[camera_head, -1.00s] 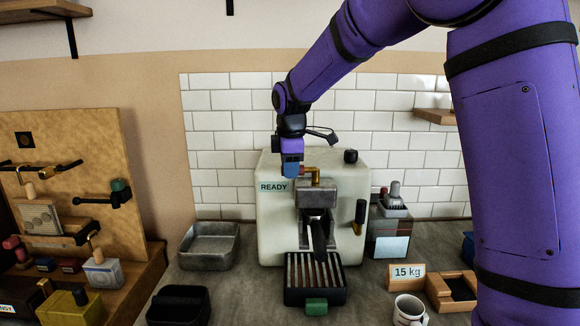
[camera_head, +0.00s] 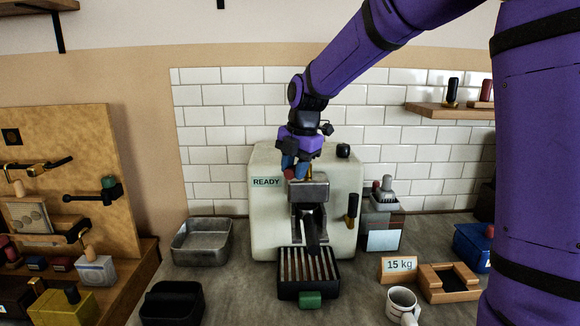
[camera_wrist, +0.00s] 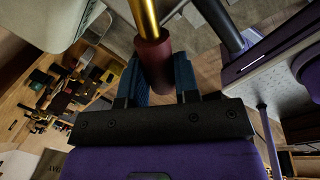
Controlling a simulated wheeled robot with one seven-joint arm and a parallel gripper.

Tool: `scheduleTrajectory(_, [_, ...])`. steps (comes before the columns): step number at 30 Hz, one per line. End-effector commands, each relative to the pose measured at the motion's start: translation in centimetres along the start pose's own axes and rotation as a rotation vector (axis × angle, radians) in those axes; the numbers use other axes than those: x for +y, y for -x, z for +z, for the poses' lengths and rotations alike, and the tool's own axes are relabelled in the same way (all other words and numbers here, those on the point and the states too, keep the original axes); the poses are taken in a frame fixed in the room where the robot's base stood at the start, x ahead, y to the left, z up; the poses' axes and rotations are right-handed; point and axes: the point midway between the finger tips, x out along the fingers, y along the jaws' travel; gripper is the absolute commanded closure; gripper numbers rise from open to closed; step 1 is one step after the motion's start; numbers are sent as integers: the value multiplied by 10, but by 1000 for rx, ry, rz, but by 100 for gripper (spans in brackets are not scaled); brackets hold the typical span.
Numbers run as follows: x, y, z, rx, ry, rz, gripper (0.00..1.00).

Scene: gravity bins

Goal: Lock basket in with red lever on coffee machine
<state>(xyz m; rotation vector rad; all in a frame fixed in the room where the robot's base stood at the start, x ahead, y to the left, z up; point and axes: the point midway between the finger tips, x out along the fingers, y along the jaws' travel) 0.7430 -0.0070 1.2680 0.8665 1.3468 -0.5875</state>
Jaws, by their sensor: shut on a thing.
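The cream coffee machine (camera_head: 262,225) stands on the counter against the tiles, with a READY label (camera_head: 266,182) on its front. The brass arm of the red lever (camera_head: 309,173) shows above the grey metal head (camera_head: 309,189). My gripper (camera_head: 294,171) is shut on the lever's dark red grip. In the wrist view the blue fingers lie on both sides of this red grip (camera_wrist: 153,57), at the end of a brass rod (camera_wrist: 143,16). A black handle (camera_head: 312,235) points forward and down below the head; the basket itself is hidden there.
A slatted drip tray (camera_head: 309,289) sits in front of the machine. A metal bin (camera_head: 202,257) and a black bin (camera_head: 172,304) stand to the left. A grinder-like device (camera_head: 383,225), a 15 kg sign (camera_head: 399,267) and a white mug (camera_head: 402,304) are on the right.

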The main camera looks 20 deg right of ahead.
Motion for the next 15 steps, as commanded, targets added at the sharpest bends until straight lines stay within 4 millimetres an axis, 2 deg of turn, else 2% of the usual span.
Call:
scheduleTrajectory(7, [-6,2,2,17,97,2,100])
scheduleTrajectory(15, [-8,2,2,25,132,1,100])
